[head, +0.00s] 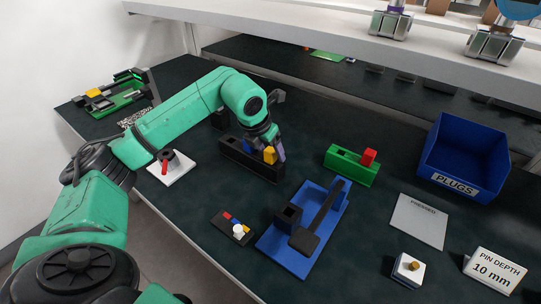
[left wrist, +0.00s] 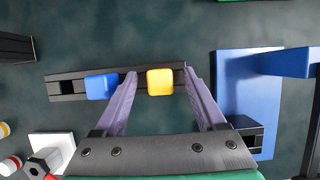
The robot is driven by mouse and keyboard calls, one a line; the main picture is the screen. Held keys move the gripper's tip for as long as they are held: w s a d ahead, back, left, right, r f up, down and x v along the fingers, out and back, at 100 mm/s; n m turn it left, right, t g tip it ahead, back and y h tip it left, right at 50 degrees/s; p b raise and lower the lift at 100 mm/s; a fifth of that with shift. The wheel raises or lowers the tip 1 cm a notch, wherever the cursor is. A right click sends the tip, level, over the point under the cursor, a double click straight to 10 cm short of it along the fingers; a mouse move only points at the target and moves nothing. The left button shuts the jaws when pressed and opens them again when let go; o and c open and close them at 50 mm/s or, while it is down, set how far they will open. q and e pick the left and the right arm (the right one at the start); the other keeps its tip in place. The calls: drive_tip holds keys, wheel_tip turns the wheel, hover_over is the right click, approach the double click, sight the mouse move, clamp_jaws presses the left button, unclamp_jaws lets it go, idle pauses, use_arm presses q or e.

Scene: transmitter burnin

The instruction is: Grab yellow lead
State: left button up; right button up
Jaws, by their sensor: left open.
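The yellow lead (head: 270,155) stands in a long black holder (head: 248,166) near the middle of the table. In the left wrist view, its yellow block (left wrist: 160,82) lies between the two purple fingers of my left gripper (left wrist: 159,74), with gaps on both sides. That gripper also shows in the head view (head: 268,147), pointing down at the holder, open and holding nothing. A blue block (left wrist: 101,86) sits in the same holder, left of the left finger in the wrist view. My right gripper is not in view.
A blue press-like fixture (head: 283,256) stands in front of the holder. A green block with a red piece (head: 350,166) is to its right. A blue PLUGS bin (head: 463,158) is farther right. A white plate (head: 172,168) lies at left.

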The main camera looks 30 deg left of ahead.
use_arm(q)
drive_tip(key=shift+w+f, duration=0.2)
drive_tip(key=shift+f, duration=0.1)
clamp_jaws()
drive_tip(key=shift+r, duration=0.15)
